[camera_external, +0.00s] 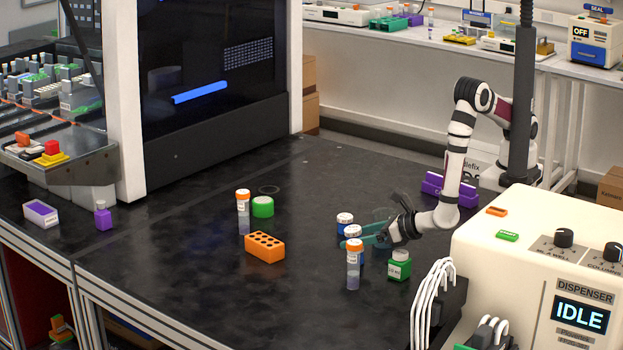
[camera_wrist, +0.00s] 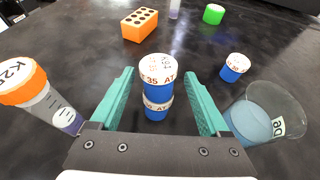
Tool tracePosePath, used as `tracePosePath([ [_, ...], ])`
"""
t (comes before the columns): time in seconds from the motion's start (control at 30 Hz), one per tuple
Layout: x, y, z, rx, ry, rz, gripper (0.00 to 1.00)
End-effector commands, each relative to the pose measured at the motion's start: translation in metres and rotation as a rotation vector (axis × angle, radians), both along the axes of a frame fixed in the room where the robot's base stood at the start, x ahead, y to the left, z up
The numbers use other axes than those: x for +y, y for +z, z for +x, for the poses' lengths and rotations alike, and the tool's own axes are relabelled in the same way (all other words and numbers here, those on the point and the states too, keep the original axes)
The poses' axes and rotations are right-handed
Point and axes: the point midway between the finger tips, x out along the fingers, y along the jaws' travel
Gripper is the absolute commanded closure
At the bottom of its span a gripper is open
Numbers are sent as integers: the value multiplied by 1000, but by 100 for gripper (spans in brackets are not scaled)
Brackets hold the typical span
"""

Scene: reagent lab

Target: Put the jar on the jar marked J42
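Two blue jars with white lids are stacked one on the other. The upper jar (camera_wrist: 155,82) and the lower jar (camera_wrist: 157,108) stand between my fingers in the wrist view. The upper lid (camera_external: 353,231) shows in the external view, with the lower part partly behind a tube. My gripper (camera_wrist: 160,98) has teal fingers spread wide, with a gap on both sides of the stack. It also shows in the external view (camera_external: 372,236). Another blue jar with a white lid (camera_wrist: 235,68) stands apart, ahead to the right. I cannot read J42 on any jar.
An orange-capped tube (camera_wrist: 40,95) is close to my left finger. A beaker with blue liquid (camera_wrist: 268,112) is close to the right finger. A green bottle (camera_external: 399,267), orange rack (camera_external: 264,247) and green jar (camera_external: 263,207) stand nearby.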

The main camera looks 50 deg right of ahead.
Motion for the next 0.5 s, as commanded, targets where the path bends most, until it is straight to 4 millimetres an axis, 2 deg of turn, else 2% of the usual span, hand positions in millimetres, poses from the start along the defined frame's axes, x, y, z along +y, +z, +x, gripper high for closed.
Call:
tracePosePath([
  [0.23,0,4,-1,0,1,0,21],
  [0.37,-4,12,-22,0,4,1,21],
  [0.5,-12,27,-56,-1,5,1,21],
])
